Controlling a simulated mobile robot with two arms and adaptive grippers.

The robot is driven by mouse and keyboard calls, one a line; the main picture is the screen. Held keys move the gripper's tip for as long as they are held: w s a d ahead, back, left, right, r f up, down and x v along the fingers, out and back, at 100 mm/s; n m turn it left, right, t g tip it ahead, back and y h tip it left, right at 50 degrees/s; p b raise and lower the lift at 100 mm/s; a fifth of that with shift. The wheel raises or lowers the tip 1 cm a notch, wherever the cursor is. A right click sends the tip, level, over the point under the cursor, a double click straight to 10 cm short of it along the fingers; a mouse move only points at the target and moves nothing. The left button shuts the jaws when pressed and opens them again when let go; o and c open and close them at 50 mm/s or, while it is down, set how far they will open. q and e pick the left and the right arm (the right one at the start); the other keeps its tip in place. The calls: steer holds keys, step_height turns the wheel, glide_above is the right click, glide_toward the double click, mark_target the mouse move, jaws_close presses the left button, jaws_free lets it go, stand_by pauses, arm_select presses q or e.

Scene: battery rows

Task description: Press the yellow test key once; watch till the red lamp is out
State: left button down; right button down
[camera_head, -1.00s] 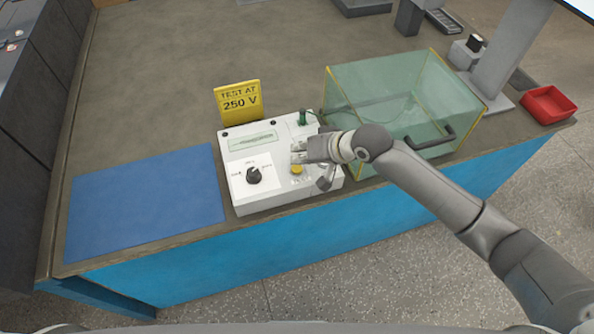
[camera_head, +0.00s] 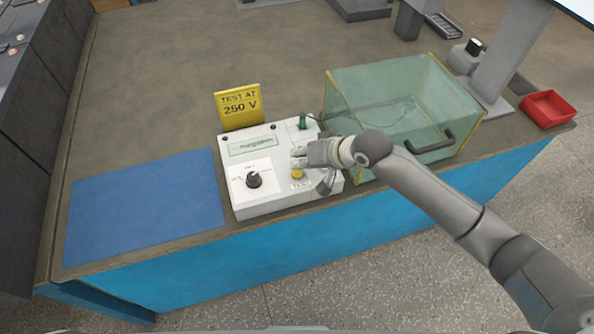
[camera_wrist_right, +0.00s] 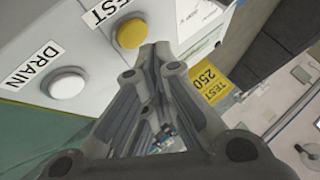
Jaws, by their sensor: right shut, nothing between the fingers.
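The white tester box (camera_head: 243,207) stands near the bench's front edge, with a black dial (camera_head: 254,180) and a display strip (camera_head: 253,144). The round yellow test key (camera_head: 297,174) is on its right part; in the wrist view the key (camera_wrist_right: 131,33) sits by the word TEST. My right gripper (camera_head: 296,158) is shut and empty, its tips (camera_wrist_right: 160,52) close to the key. I cannot tell whether they touch it. A white DRAIN button (camera_wrist_right: 67,83) is beside the key. I can make out no red lamp; my gripper hides part of the panel. My left gripper is out of view.
A yellow sign (camera_head: 238,107) reading TEST AT 250 V stands behind the tester. A clear greenish box (camera_head: 400,90) with a black handle is to its right, a blue mat (camera_head: 145,210) to its left. A red tray (camera_head: 547,109) lies at the right edge.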

steer(key=shift+f, duration=0.1)
stand_by(0.4)
steer(key=shift+f, duration=0.25)
steer(key=shift+f, duration=0.5)
stand_by(0.8)
steer(key=shift+r+p, duration=0.15)
steer(key=shift+p, duration=0.15)
steer(key=shift+r+p, duration=0.7)
steer(key=shift+p, duration=0.25)
steer(key=shift+r, duration=0.1)
step_height(320, 180, up, 5)
steer(key=p, duration=0.5)
steer(key=shift+p, duration=0.35)
